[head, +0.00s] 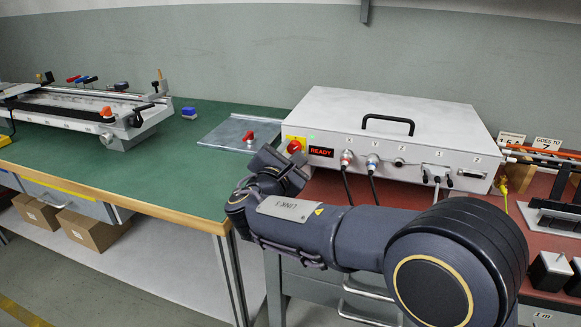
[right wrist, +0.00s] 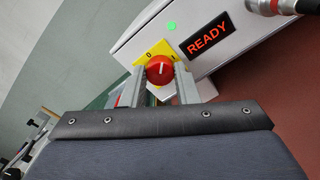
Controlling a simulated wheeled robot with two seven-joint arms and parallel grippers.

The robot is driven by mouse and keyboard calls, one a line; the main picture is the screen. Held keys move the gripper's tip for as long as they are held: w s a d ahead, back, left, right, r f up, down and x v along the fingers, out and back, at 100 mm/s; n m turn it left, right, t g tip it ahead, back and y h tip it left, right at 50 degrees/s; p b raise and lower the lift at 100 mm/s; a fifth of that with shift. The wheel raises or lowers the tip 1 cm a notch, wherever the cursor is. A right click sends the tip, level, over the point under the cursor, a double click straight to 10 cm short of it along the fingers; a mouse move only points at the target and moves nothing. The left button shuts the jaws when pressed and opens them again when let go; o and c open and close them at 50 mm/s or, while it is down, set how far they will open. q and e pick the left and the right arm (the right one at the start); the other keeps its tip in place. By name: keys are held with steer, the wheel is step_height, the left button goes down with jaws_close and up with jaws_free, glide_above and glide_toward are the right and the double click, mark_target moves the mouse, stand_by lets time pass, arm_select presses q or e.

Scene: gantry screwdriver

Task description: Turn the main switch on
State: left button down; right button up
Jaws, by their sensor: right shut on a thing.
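The main switch, a red knob (head: 294,147) on a yellow plate, sits at the left end of the front of the white control box (head: 385,118). In the right wrist view the knob (right wrist: 159,69) stands between the two fingers of my right gripper (right wrist: 159,76), which is shut on it. The knob's white mark points roughly up in that view; a "0" shows on the plate (right wrist: 149,56) at upper left. A lit display (right wrist: 207,38) beside it reads READY, and a small green light (right wrist: 171,26) shows above. My left gripper is not in view.
Cables plug into the box front, right of the display, close to my right arm. A grey metal plate (head: 222,133) with a red handle lies left of the box. The green bench (head: 150,165) is largely clear; a long fixture (head: 85,108) stands at its far left.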

steer(key=m+b, duration=0.3)
steer(key=b, duration=0.1)
steer(key=m+b, duration=0.2)
steer(key=shift+f+m, duration=0.3)
steer(key=shift+r+m+b, duration=0.15)
steer(key=shift+m+b, duration=1.35)
steer(key=shift+b, duration=0.05)
steer(key=o, duration=1)
steer(key=shift+r, duration=0.1)
steer(key=shift+c, duration=0.2)
steer(key=p+v, duration=0.1)
steer(key=v, duration=0.6)
steer(key=shift+s+p, duration=0.35)
steer(key=shift+p, duration=0.05)
steer(key=shift+a, duration=0.1)
